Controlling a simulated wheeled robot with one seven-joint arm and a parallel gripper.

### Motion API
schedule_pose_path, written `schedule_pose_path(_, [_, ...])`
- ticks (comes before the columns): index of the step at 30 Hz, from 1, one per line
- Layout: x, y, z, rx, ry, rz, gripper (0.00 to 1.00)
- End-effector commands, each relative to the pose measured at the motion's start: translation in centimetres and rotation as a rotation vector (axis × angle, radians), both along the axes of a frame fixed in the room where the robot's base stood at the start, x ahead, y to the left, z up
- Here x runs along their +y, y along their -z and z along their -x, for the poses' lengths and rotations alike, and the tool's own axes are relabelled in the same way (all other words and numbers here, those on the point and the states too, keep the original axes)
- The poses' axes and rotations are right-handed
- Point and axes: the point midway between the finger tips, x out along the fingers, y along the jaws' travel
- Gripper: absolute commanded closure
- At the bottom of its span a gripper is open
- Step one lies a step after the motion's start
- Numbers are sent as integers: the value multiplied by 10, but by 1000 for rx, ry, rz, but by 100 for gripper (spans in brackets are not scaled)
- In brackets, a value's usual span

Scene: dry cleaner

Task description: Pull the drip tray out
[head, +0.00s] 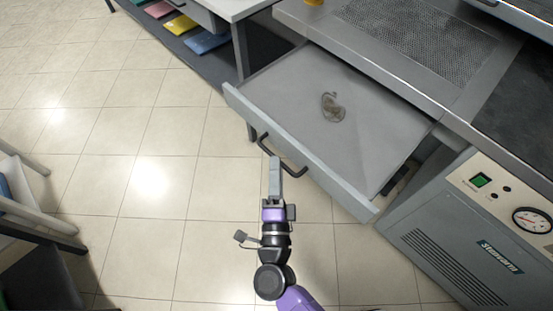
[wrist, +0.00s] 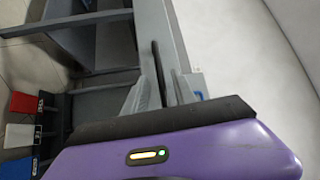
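The drip tray (head: 300,85) is a wide, shallow grey drawer, standing well out from under the steel worktop. A small dark brownish puddle or stain (head: 333,107) lies on its floor. A black bar handle (head: 290,160) is on its front panel. My gripper (head: 274,160) is at the left part of this handle. In the wrist view the dark handle bar (wrist: 156,62) runs between the two fingers of my gripper (wrist: 168,88), which sit close around it. The exact contact is partly hidden.
A grey machine cabinet (head: 470,235) with a gauge and green switch stands right of the tray. A table with a lower shelf (head: 175,32) of coloured folded items is at the upper left. A chair-like frame (head: 35,215) is at the left edge. Tiled floor (head: 150,150) between is clear.

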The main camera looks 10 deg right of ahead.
Motion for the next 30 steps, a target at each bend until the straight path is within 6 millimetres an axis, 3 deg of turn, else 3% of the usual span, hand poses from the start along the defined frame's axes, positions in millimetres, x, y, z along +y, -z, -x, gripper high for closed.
schedule_pose_path(3, [3,5,21,2,-2,0,68])
schedule_pose_path(9, [7,6,42,0,-1,0,68])
schedule_pose_path(30, [8,7,46,3,-4,8,68])
